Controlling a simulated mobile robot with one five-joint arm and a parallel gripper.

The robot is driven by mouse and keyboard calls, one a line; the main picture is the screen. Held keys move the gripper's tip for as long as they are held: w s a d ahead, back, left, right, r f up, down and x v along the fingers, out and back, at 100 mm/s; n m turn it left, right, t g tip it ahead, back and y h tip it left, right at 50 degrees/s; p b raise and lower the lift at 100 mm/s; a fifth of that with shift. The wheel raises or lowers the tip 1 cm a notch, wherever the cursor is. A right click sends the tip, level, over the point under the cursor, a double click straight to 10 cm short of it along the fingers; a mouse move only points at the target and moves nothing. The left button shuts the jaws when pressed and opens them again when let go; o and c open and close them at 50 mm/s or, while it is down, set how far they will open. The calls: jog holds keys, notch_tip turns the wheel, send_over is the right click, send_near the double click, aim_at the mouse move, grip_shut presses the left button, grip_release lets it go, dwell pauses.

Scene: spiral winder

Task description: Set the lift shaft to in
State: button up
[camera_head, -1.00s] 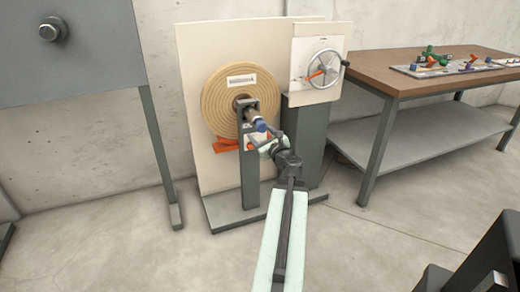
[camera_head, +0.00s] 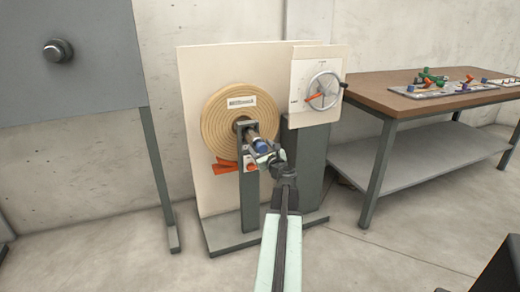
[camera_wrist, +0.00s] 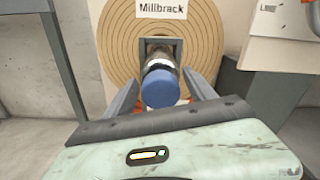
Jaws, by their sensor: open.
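The lift shaft (camera_head: 254,138) sticks out from the middle of the round tan coil (camera_head: 224,108) toward me, above a grey post. Its blue end cap (camera_wrist: 160,88) faces me in the wrist view. My gripper (camera_head: 266,157) is at the shaft's blue end. In the wrist view my gripper (camera_wrist: 162,98) is open, with one finger on each side of the blue cap. I cannot tell whether the fingers touch it. The cap hides part of the shaft behind it.
A handwheel (camera_head: 323,92) with an orange pointer is on the white panel at right. An orange part (camera_head: 226,166) sits below the coil. A brown-topped workbench (camera_head: 400,85) holding small parts stands at right. A grey panel (camera_head: 70,75) stands at left.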

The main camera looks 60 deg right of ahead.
aim_at(251, 136)
jog(key=shift+c, duration=0.3)
grip_shut()
jog(key=x, duration=1.1)
jog(key=shift+w+d, duration=0.1)
jog(key=shift+w, duration=0.1)
jog(key=shift+o, duration=0.3)
grip_release()
